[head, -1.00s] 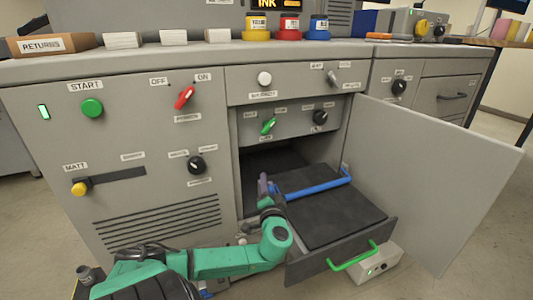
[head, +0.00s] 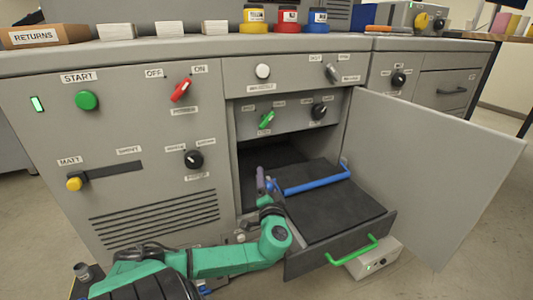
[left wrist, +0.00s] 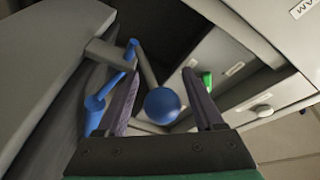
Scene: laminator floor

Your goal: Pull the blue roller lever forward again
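My left gripper (head: 264,181) reaches over the rear left of the pulled-out drawer. In the left wrist view its two dark fingers (left wrist: 160,88) stand apart, open. A blue ball knob (left wrist: 162,105) on a grey stem shows between them, with gaps visible on both sides; I take this as the blue roller lever. The wrist view does not settle how deep the knob sits between the fingers. In the head view the knob is not clearly visible near the gripper. A blue bar (head: 318,182) crosses the drawer just right of the gripper. My right gripper is not in view.
The drawer (head: 340,215) has a dark top and a green handle (head: 352,252). An open grey door (head: 430,170) stands to its right. A panel with a green switch (head: 266,119) and a black knob (head: 319,112) is above the opening. A small grey box (head: 375,260) lies below the drawer.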

